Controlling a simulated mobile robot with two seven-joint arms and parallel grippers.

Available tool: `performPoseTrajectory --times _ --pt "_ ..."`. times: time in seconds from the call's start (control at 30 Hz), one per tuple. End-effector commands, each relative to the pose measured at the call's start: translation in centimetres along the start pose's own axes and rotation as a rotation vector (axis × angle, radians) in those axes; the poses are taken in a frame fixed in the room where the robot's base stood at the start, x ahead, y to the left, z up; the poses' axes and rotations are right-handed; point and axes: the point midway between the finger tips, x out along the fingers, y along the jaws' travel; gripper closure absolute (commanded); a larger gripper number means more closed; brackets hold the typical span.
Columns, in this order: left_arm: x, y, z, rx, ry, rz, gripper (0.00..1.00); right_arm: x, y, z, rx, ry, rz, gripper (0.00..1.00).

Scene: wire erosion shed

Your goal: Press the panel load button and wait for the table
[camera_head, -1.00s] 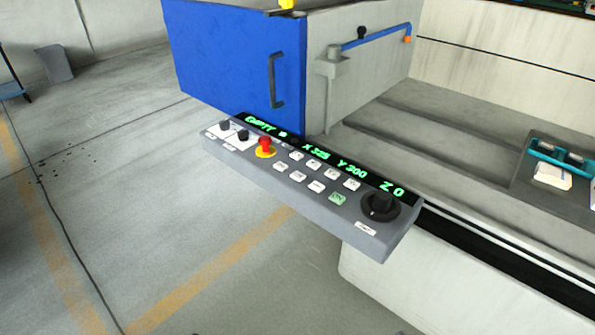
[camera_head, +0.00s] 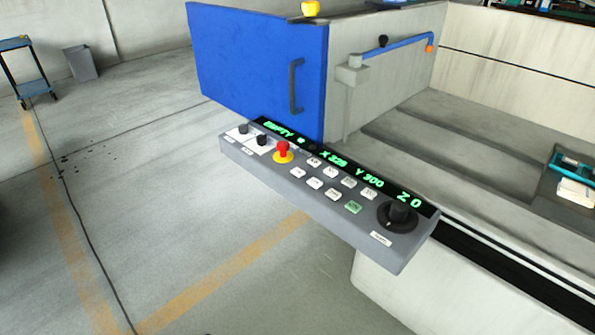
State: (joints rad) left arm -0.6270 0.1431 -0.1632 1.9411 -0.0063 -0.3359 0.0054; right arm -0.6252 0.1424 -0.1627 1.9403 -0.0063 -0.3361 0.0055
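The grey control panel (camera_head: 345,229) juts out in front of the machine in the head view. Its display (camera_head: 340,160) shows green text reading EMPTY, an X value near 325, Y 300 and Z 0. Several white buttons (camera_head: 331,194) and one green button (camera_head: 353,207) sit on its face; their labels are too small to read. A red emergency knob (camera_head: 283,150) on a yellow ring is left of the buttons, and a black dial (camera_head: 398,215) is at the right end. The machine table (camera_head: 460,140) lies behind the panel at the right. Neither gripper is in view.
A blue door (camera_head: 255,70) with a dark handle (camera_head: 296,86) stands behind the panel. A blue pipe arm (camera_head: 400,43) is on the grey wall. A teal-and-white fixture (camera_head: 575,190) sits at the right edge. A cart (camera_head: 27,70) and bin (camera_head: 80,63) stand far left. The floor in front is clear.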

Motion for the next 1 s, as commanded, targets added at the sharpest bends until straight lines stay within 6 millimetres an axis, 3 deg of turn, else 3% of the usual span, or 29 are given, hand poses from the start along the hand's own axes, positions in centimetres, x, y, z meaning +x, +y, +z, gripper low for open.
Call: performPoseTrajectory --times 0.33,1.0 --pt "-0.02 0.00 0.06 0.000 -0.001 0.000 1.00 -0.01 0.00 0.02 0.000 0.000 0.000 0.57" --pt "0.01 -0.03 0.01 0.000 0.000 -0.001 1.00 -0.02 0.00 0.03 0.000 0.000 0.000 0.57"
